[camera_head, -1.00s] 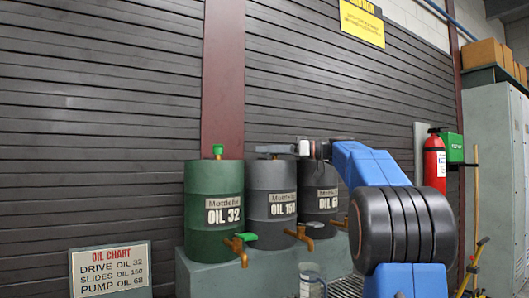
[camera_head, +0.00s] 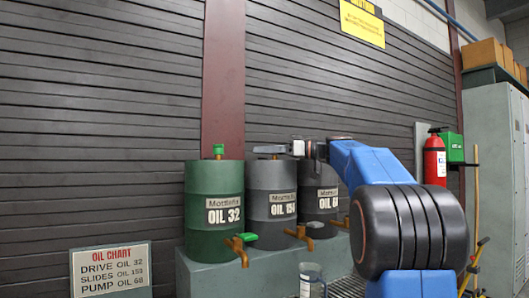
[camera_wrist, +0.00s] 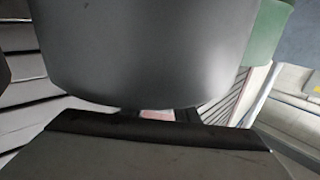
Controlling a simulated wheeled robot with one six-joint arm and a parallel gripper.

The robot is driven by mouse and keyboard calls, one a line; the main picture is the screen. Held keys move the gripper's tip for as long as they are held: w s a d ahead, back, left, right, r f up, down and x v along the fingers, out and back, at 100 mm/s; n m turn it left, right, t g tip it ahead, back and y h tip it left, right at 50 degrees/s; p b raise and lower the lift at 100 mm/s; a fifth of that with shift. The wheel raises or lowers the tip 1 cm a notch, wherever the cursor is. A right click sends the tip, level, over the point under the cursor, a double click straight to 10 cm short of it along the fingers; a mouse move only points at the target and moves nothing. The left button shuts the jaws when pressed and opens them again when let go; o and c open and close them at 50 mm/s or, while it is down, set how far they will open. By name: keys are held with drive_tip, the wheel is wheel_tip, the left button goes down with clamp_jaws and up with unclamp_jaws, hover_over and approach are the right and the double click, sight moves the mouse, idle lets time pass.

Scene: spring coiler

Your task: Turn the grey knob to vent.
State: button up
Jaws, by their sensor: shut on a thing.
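My gripper (camera_head: 268,149) reaches in from the right over the top of the grey OIL 150 drum (camera_head: 270,185). It is shut at the place where that drum's top knob would sit. The grey knob is hidden by the fingers in the head view, so its turn angle cannot be told. In the wrist view a large smooth grey shape (camera_wrist: 150,50) fills the upper middle, close to a black-edged grey part (camera_wrist: 150,145) at the bottom. The knob is not clearly seen there.
A green OIL 32 drum (camera_head: 213,205) with a green top knob (camera_head: 219,150) stands left. A dark OIL 68 drum (camera_head: 318,205) stands right, near my wrist. Brass taps stick out in front. A clear jug (camera_head: 311,280) stands below. A slatted wall is behind.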

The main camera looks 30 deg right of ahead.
drive_tip(key=shift+w+d+m+t+h, duration=0.15)
drive_tip(key=shift+d+m+t+h, duration=0.1)
drive_tip(key=shift+m+t+h, duration=0.75)
drive_tip(key=o, duration=1)
drive_tip(key=v, duration=1.7)
drive_tip(key=shift+r, duration=0.25)
drive_tip(key=shift+s+d, duration=0.1)
drive_tip(key=shift+s, duration=0.1)
